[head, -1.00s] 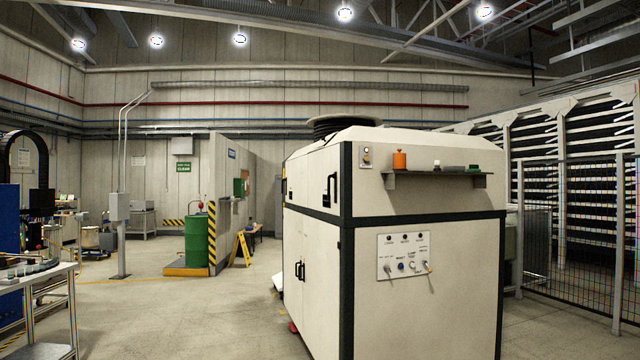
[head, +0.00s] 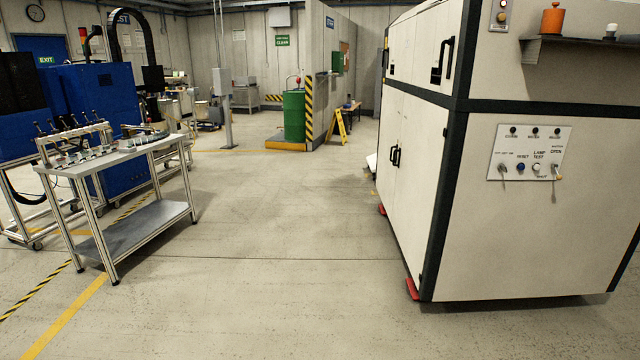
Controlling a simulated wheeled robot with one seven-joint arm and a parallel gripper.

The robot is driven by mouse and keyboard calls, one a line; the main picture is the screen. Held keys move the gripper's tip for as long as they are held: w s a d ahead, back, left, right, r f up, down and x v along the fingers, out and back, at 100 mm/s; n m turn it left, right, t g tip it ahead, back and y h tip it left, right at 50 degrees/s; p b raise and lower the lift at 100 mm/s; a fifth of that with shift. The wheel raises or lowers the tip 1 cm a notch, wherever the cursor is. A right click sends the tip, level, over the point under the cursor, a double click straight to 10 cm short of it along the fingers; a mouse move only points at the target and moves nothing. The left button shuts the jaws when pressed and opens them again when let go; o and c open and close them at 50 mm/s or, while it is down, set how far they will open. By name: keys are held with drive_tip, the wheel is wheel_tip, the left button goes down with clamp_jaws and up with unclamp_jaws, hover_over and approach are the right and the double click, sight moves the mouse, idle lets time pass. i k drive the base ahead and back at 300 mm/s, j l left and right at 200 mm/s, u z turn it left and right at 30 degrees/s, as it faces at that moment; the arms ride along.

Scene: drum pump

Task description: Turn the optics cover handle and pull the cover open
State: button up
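A large cream machine cabinet (head: 500,240) with dark edge strips stands at the right in the head view. Its left side faces the aisle. A black handle (head: 446,58) stands upright on the upper part of that side, near the front corner. Two more black handles (head: 396,156) sit side by side on the lower doors, which look shut. I cannot read any label naming the optics cover, so which handle is its own is not clear. The upper panels (head: 420,47) look closed. My gripper is not in view.
A control panel (head: 528,153) with knobs is on the cabinet's front, under a shelf (head: 580,42). Red feet (head: 412,289) stick out at its base. A grey trolley table (head: 150,150) stands left. The floor (head: 280,220) between is clear, with a green drum (head: 294,115) beyond.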

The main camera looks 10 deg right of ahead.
sight(441, 22)
drive_tip(key=i+l+z, duration=0.4)
drive_tip(key=i, duration=0.5)
drive_tip(key=i+z, duration=0.4)
drive_tip(key=i, duration=0.5)
